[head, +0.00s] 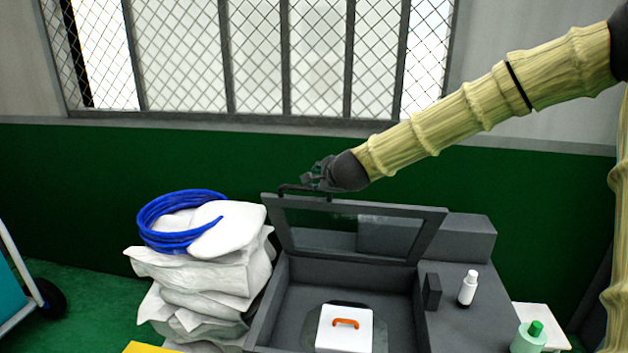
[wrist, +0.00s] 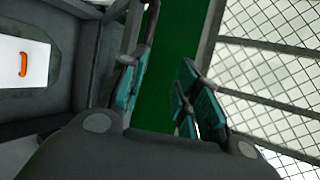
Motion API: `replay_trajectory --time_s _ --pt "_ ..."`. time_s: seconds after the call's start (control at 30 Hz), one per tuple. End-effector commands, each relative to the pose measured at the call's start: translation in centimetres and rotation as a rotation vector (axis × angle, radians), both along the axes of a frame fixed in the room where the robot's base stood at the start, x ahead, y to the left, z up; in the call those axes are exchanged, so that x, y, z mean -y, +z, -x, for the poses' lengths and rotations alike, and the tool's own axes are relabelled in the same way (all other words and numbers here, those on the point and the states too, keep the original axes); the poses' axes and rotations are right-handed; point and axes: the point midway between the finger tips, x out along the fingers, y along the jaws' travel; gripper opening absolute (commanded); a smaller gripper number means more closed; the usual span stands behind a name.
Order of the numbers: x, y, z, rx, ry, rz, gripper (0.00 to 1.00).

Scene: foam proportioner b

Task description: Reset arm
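My gripper (head: 317,179) is at the top edge of a dark grey lid (head: 428,238), near its left end. The lid has a window and stands raised at the back of a grey open box (head: 268,300). A dark bar handle (head: 305,189) runs along the lid's top edge, just below my gripper. In the wrist view my gripper (wrist: 160,72) has its teal-padded fingers apart, with the green wall between them. The left finger is close to a dark bar; I cannot tell whether they touch.
Inside the box is a white case (head: 345,334) with an orange handle. A white bottle (head: 468,288) stands right of it, a green-capped bottle (head: 528,338) at the front right. White sacks (head: 215,270) with a blue hose coil (head: 160,225) stand left. A meshed window (head: 250,60) is behind.

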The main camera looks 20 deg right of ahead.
Motion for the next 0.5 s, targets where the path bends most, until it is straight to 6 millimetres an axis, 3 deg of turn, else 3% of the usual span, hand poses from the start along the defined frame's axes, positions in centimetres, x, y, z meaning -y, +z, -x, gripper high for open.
replay_trajectory --time_s 0.03,0.3,0.4,0.5 --pt "-0.7 -1.9 -0.2 -0.032 0.012 0.002 0.32" --pt "-0.6 -5.7 -6.1 -0.086 0.011 0.005 0.32" --pt "-0.7 -6.6 -6.5 -0.095 0.014 0.012 0.32" --pt "-1.1 -8.3 -5.3 -0.116 0.037 0.047 0.32"
